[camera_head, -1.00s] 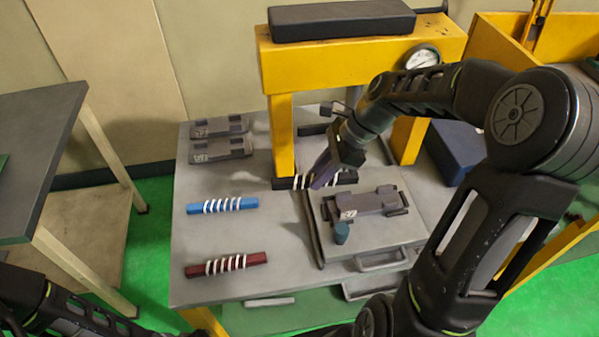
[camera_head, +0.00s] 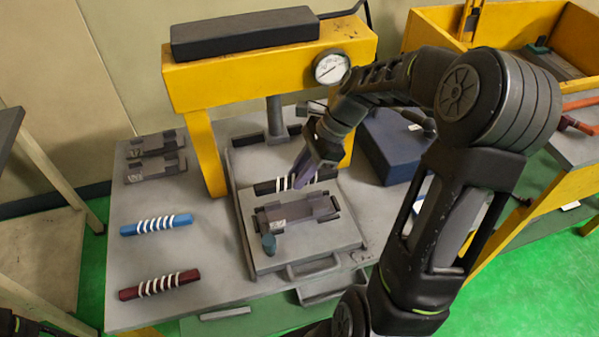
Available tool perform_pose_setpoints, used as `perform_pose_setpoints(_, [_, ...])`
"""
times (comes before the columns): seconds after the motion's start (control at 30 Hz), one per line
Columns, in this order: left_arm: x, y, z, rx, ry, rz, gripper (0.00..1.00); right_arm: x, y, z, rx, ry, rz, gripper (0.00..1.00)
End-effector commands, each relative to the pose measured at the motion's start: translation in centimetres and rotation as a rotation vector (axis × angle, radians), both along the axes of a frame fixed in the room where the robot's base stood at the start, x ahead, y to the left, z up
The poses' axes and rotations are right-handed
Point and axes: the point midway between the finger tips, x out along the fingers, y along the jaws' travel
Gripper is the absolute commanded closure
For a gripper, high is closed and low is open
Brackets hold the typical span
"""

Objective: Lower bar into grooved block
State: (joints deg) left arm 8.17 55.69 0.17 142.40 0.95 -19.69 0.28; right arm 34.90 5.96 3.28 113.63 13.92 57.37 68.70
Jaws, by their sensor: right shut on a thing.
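A black bar wrapped with white bands (camera_head: 267,188) is in my right gripper (camera_head: 300,182), which is shut on it around its middle. The fingers hide part of the bar. The grey grooved block (camera_head: 296,211) lies on a grey plate with a handle (camera_head: 285,257). In the picture the bar lies just behind the block and roughly in line with its length. The bar appears apart from the block, but its height over the plate is hard to tell.
A blue wound bar (camera_head: 157,225) and a dark red one (camera_head: 160,285) lie on the left of the table (camera_head: 205,295). Two grey blocks (camera_head: 155,168) lie behind them. A yellow press frame (camera_head: 205,150) with a gauge (camera_head: 331,67) stands over the plate's back. A dark blue box (camera_head: 392,145) is at right.

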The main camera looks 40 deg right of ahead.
Motion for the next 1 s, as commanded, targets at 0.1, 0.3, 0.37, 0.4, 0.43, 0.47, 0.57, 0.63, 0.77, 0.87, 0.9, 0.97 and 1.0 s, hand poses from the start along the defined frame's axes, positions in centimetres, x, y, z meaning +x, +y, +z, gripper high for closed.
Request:
perform_pose_setpoints(0.1, [0.0, -0.1, -0.7, -0.001, -0.002, 0.0, 0.66, 0.0, 0.0, -0.7, 0.001, 0.0, 0.0, 1.0])
perform_pose_setpoints(0.3, [0.1, -0.2, -2.1, -0.005, -0.008, -0.002, 0.66, 0.0, 0.0, -2.4, 0.0, 0.0, 0.0, 1.0])
perform_pose_setpoints(0.37, [0.1, -0.3, -2.7, -0.006, -0.01, -0.002, 0.66, 0.0, 0.0, -3.0, 0.0, 0.0, 0.0, 1.0])
perform_pose_setpoints(0.4, [0.1, -0.3, -3.0, -0.007, -0.011, -0.002, 0.66, 0.0, 0.0, -3.4, 0.0, 0.0, 0.0, 1.0])
perform_pose_setpoints(0.43, [0.2, -0.3, -3.2, -0.008, -0.013, -0.002, 0.66, 0.0, 0.0, -3.7, 0.001, 0.0, 0.0, 1.0])
perform_pose_setpoints(0.47, [0.2, -0.3, -3.5, -0.008, -0.014, -0.002, 0.66, 0.0, 0.0, -4.0, 0.001, 0.0, 0.0, 1.0])
perform_pose_setpoints(0.57, [0.4, -0.4, -4.3, -0.01, -0.018, -0.003, 0.66, 0.0, 0.0, -5.0, 0.001, 0.0, 0.0, 1.0])
perform_pose_setpoints(0.63, [0.4, -0.4, -4.0, -0.011, -0.018, -0.003, 0.66, 0.0, 0.1, -4.8, 0.001, -0.001, 0.001, 1.0])
perform_pose_setpoints(0.77, [0.4, -0.4, -3.9, -0.011, -0.019, -0.004, 0.66, 0.0, 0.1, -4.8, 0.001, 0.0, 0.001, 1.0])
perform_pose_setpoints(0.87, [0.4, -0.4, -3.8, -0.011, -0.019, -0.004, 0.66, 0.0, 0.1, -5.1, 0.001, 0.0, 0.001, 1.0])
perform_pose_setpoints(0.9, [0.4, -0.4, -3.8, -0.011, -0.018, -0.003, 0.66, 0.0, 0.1, -5.1, 0.001, 0.0, 0.001, 1.0])
perform_pose_setpoints(0.97, [0.4, -0.4, -3.8, -0.011, -0.018, -0.003, 0.66, 0.0, 0.1, -5.2, 0.001, 0.0, 0.001, 1.0])
perform_pose_setpoints(1.0, [0.4, -0.4, -3.8, -0.011, -0.018, -0.003, 0.66, 0.0, 0.1, -5.2, 0.001, -0.001, 0.001, 1.0])
